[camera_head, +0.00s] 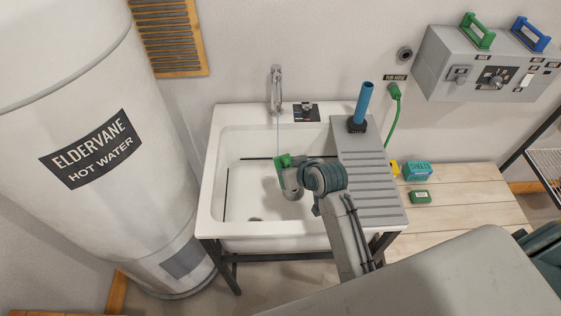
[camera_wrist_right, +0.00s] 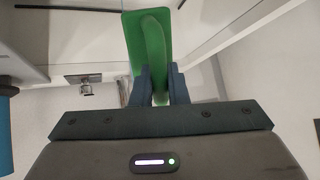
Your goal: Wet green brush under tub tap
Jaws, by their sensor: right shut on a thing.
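The green brush (camera_head: 282,160) is inside the white tub (camera_head: 222,213), below the tap (camera_head: 276,88). A thin pale line, like a water stream, runs down from the tap to the brush. My right gripper (camera_head: 288,171) is shut on the brush. In the right wrist view the brush (camera_wrist_right: 148,42) shows its green handle between the two fingers (camera_wrist_right: 158,88), with its flat green back beyond. Its bristles are hidden. My left gripper is not in view.
A blue-handled tool (camera_head: 364,101) stands on the grey ribbed drainboard (camera_head: 372,185) at the tub's right. A wooden bench (camera_head: 465,205) holds a teal box (camera_head: 417,171) and a small green block (camera_head: 420,197). A large hot water tank (camera_head: 90,190) stands on the left. A grey control box (camera_head: 450,70) hangs on the wall.

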